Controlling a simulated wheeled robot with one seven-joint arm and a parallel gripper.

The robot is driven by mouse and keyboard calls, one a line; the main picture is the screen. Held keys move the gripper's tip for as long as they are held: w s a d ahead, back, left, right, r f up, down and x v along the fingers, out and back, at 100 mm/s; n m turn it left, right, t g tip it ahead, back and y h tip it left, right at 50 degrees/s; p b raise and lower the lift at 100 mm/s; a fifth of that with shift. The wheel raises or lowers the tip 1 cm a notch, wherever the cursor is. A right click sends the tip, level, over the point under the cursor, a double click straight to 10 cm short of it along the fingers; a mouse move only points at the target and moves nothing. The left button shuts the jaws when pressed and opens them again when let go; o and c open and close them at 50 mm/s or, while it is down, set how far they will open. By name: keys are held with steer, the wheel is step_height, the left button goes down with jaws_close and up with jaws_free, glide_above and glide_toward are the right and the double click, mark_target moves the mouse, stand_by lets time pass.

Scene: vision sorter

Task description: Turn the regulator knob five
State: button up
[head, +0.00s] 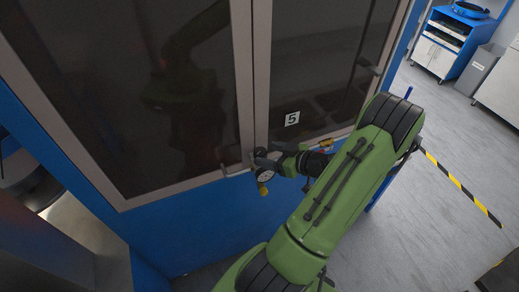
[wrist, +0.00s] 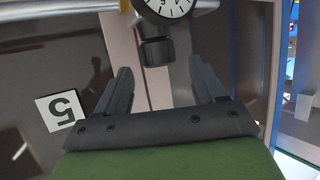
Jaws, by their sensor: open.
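The regulator's round white gauge (head: 265,175) is at the lower front of the blue cabinet in the head view, below the number 5 label (head: 292,118). In the wrist view, the gauge (wrist: 168,7) is cut off by the top edge, and the black knob (wrist: 157,50) sits against it. My gripper (wrist: 160,66) is open, its two fingers on either side of the knob's line, with a gap to each side. The knob is around the fingertips' level; I cannot tell its depth. In the head view, my gripper (head: 268,158) is beside the gauge and the knob is not clearly seen.
Dark glass doors (head: 130,85) with grey frames stand behind the regulator. A door handle (head: 236,169) is just left of the gauge, and a yellow part (head: 262,189) hangs below it. The label 5 (wrist: 62,110) is left of my fingers in the wrist view. Open floor (head: 440,120) lies right.

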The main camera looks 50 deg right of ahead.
mark_target(263, 152)
steer(key=x, duration=0.4)
steer(key=shift+w+p, duration=0.25)
steer(key=shift+p, duration=0.05)
steer(key=shift+f, duration=0.1)
steer(key=c, duration=1)
steer(key=shift+o, duration=0.2)
steer(key=shift+b, duration=0.35)
steer(key=shift+f+h+b, duration=0.15)
steer(key=shift+h+b, duration=0.15)
steer(key=shift+b, duration=0.05)
